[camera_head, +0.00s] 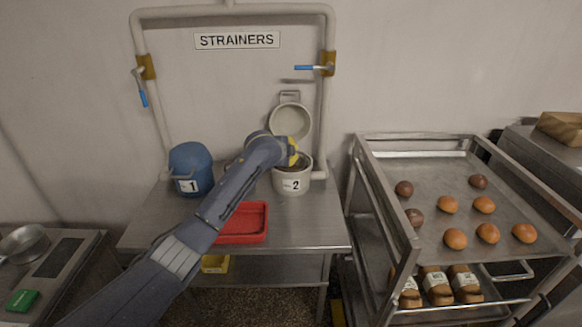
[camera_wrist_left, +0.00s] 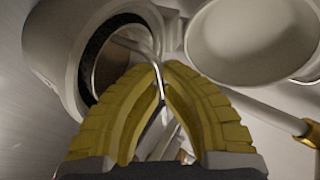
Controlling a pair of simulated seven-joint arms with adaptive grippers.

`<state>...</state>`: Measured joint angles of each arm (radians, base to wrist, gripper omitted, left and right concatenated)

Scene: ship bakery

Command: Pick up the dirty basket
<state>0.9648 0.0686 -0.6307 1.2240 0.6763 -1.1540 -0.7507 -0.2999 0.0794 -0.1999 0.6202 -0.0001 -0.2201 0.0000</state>
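Strainer 2 (camera_head: 293,181) is a pale pot with a "2" label, standing open on the steel table. Its round lid (camera_head: 290,121) is swung up behind it and also shows in the left wrist view (camera_wrist_left: 250,38). The basket (camera_wrist_left: 112,68) sits inside the pot, with a thin metal handle (camera_wrist_left: 138,36) arching up. My left gripper (camera_wrist_left: 161,72) has its yellow fingertips together around this handle, at the pot's mouth. In the head view my left gripper (camera_head: 292,152) partly hides the pot's opening. My right gripper is out of view.
Blue strainer 1 (camera_head: 191,168) stands closed to the left. A red tray (camera_head: 242,223) lies at the table's front, partly behind my arm. White pipes with blue-handled valves (camera_head: 314,68) frame the strainers. A steel rack (camera_head: 398,220) with buns stands right.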

